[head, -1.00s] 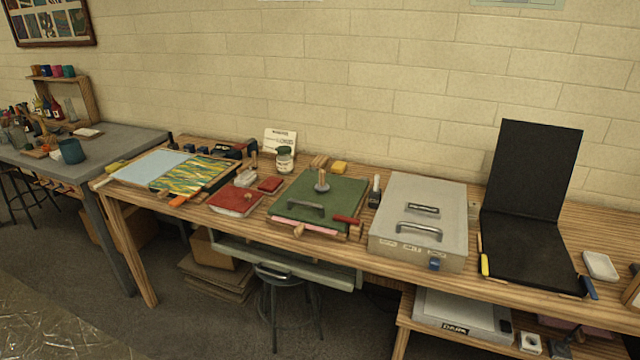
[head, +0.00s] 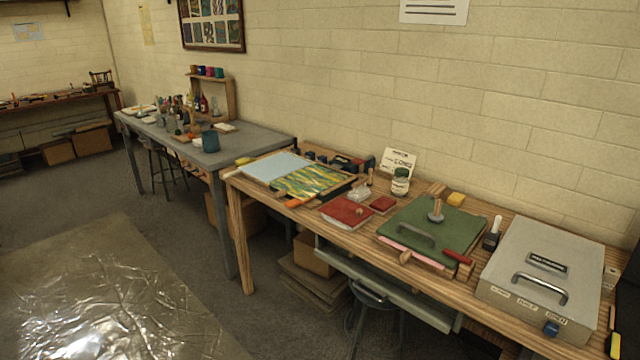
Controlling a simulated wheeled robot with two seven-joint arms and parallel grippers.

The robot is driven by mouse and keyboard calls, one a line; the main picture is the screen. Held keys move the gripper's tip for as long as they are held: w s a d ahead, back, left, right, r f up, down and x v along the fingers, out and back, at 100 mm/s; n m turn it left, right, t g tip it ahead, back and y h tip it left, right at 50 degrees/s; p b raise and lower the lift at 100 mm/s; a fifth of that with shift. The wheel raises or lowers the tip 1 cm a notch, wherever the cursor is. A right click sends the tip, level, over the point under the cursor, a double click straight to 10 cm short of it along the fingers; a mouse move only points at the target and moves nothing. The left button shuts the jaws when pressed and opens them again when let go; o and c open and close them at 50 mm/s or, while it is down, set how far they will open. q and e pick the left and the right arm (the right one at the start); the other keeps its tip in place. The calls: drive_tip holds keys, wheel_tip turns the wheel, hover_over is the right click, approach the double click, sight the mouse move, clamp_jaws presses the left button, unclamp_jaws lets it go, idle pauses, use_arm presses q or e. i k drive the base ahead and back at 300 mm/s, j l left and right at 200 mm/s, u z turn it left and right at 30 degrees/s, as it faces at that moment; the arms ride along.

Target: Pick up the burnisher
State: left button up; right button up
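I cannot tell for certain which thing is the burnisher at this size. Several small handled tools are on the long wooden table (head: 250,205). A red-handled tool (head: 457,257) lies at that board's front right corner. A small upright wooden piece (head: 370,177) stands by the white card. A dark block with a white upright handle (head: 492,236) stands beside the grey case. Neither of my grippers is in view.
A grey metal case (head: 520,250) is at the table's right. A jar (head: 400,183), red pads (head: 346,212) and a marbled sheet (head: 312,180) share the table. A stool (head: 375,300) and boxes are underneath. A grey table (head: 235,150) is beyond. A shiny sheet (head: 100,300) covers open floor at left.

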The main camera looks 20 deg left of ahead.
sight(435, 217)
drive_tip(key=i+j+z, duration=0.15)
drive_tip(key=i+j, duration=0.25)
drive_tip(key=i+j+z, duration=0.15)
drive_tip(key=i+j, duration=0.2)
drive_tip(key=j, duration=0.15)
